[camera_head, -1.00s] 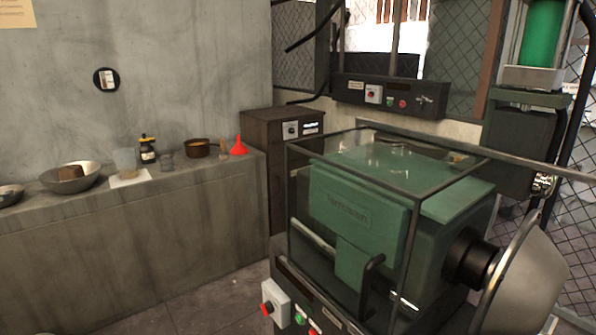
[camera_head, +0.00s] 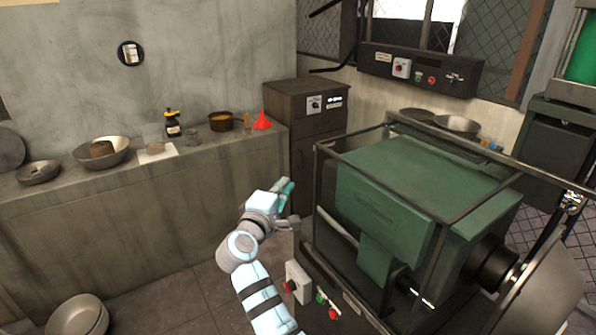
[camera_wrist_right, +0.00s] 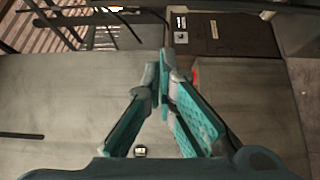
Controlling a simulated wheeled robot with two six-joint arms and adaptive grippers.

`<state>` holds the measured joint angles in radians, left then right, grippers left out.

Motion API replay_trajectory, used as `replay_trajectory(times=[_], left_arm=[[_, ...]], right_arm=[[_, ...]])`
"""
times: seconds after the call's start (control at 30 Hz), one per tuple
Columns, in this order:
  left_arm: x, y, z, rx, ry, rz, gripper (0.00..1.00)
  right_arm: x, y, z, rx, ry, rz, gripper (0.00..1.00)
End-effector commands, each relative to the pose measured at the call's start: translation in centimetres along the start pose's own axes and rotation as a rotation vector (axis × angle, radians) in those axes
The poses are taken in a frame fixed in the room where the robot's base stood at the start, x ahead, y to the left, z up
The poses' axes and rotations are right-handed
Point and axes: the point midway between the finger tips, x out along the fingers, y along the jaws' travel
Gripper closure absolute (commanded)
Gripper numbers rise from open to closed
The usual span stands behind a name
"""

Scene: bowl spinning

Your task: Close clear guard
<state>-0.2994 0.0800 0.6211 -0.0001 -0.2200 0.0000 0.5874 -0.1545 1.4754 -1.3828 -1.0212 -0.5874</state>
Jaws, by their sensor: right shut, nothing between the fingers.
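The clear guard (camera_head: 450,224) is a see-through box with a dark metal frame around the green machine housing (camera_head: 440,170) in the head view. A dark bar handle (camera_head: 396,290) shows low on its front. I cannot tell whether the guard is fully seated. My right gripper (camera_head: 286,187) has teal fingers, shut and empty, and is left of the guard, apart from it in the picture. The right wrist view shows its fingertips (camera_wrist_right: 166,68) together with nothing between them. My left gripper is not in view.
A control box with a red knob (camera_head: 296,283) and buttons sits low on the machine front. A large metal bowl (camera_head: 550,285) is at the machine's right. A concrete counter (camera_head: 120,220) with bowls and a red funnel (camera_head: 262,121) stands left. A dark cabinet (camera_head: 300,115) is behind.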

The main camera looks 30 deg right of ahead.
Motion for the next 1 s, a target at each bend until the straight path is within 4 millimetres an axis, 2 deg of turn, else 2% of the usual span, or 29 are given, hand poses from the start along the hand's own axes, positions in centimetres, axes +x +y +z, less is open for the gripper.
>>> replay_trajectory(times=[0.17, 0.53, 0.6, 0.7, 1.0], left_arm=[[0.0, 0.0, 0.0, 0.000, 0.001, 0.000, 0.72], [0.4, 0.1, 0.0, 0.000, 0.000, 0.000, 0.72], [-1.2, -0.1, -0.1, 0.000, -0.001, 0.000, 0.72], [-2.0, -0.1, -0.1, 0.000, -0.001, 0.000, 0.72], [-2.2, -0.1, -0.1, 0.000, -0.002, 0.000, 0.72]], right_arm=[[2.1, 0.0, 0.0, -0.003, -0.002, 0.003, 1.00], [10.1, -0.2, 0.0, -0.003, 0.000, 0.000, 1.00], [8.8, 0.1, 1.1, -0.001, 0.002, -0.002, 1.00], [7.9, 0.1, 2.2, 0.000, 0.001, 0.000, 1.00], [7.2, -0.2, 3.0, 0.000, 0.002, -0.001, 1.00]])
